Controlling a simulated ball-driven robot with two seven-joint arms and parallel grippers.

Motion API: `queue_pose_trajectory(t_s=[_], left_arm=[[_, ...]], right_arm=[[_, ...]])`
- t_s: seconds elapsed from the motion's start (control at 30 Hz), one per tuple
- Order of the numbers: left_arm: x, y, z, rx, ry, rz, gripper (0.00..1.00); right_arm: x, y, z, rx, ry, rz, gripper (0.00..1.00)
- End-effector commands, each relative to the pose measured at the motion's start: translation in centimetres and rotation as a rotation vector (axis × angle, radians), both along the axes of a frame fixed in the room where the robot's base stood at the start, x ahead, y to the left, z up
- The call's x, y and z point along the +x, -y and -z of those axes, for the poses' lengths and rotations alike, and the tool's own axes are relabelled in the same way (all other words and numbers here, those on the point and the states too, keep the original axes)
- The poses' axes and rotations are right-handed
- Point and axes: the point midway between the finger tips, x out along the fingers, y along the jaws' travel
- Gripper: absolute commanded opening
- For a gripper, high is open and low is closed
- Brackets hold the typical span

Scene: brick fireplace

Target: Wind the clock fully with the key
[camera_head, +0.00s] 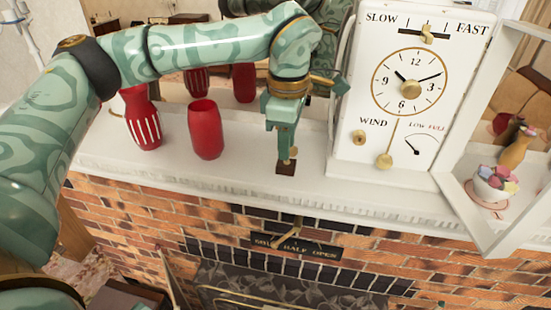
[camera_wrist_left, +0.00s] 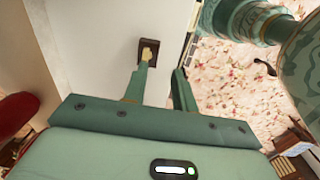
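The white clock (camera_head: 405,90) stands upright on the mantel, right of my left gripper. Its brass winding fitting (camera_head: 359,137) is under the word WIND, with no key visible in it. The LOW–FULL dial (camera_head: 417,146) is to the right. A small brass piece, apparently the key (camera_head: 293,153), shows at a dark block (camera_head: 286,168) on the mantel. The block also shows in the wrist view (camera_wrist_left: 148,52). My left gripper (camera_head: 282,150) points down just over the block. In the wrist view its fingers (camera_wrist_left: 163,75) are apart; the brass piece is near the left finger. My right gripper is not visible.
Red vases (camera_head: 206,130) stand left of my gripper, one striped (camera_head: 143,118). More red vases show behind, perhaps reflected. An open white door or panel (camera_head: 485,225) and a bowl of colourful pieces (camera_head: 491,184) are at right. The mantel's front edge drops to the brick fireplace (camera_head: 130,220).

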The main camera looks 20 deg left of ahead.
Motion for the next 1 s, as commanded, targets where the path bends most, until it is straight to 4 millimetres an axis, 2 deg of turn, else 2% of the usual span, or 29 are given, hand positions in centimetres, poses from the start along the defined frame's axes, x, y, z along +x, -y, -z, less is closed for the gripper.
queue_pose_trajectory(t_s=[0.03,1.0], left_arm=[[-0.6,0.0,2.2,0.016,-0.049,0.010,0.26],[1.8,-0.5,1.5,0.015,-0.028,0.010,0.26]], right_arm=[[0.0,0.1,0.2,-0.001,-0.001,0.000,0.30],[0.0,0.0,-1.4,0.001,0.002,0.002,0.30]])
